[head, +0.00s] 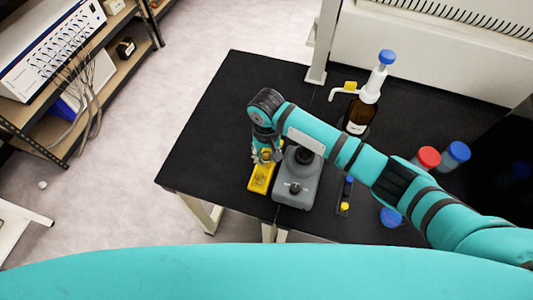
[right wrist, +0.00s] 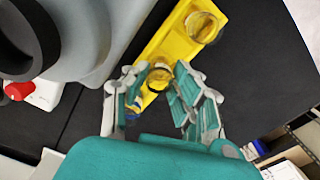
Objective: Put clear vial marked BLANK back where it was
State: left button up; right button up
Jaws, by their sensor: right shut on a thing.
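A yellow rack (head: 261,178) lies on the black bench beside a grey device; it also shows in the right wrist view (right wrist: 160,45). My right gripper (head: 266,156) is above the rack's far part. In the right wrist view the gripper (right wrist: 158,88) is shut on a clear vial (right wrist: 160,75), which looks yellow against the rack. I cannot tell if the vial's base touches the rack. No BLANK marking is readable. A round clear container or well (right wrist: 203,27) shows at the rack's other end. A small blue and yellow item (right wrist: 133,107) is by the left finger. My left gripper is out of view.
The grey device (head: 296,185) stands close right of the rack. A brown bottle with a dispenser (head: 358,115), a red-capped container (head: 428,157) and blue-capped ones (head: 456,152) stand farther right. The bench (head: 215,125) is clear left of the rack.

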aim_at(266, 154)
jog(key=shift+w+f, duration=0.1)
jog(key=shift+f, duration=0.3)
jog(key=shift+f, duration=0.1)
jog(key=o, duration=1)
jog(key=shift+c, duration=0.2)
notch_tip(266, 154, up, 12)
jog(key=b, duration=0.1)
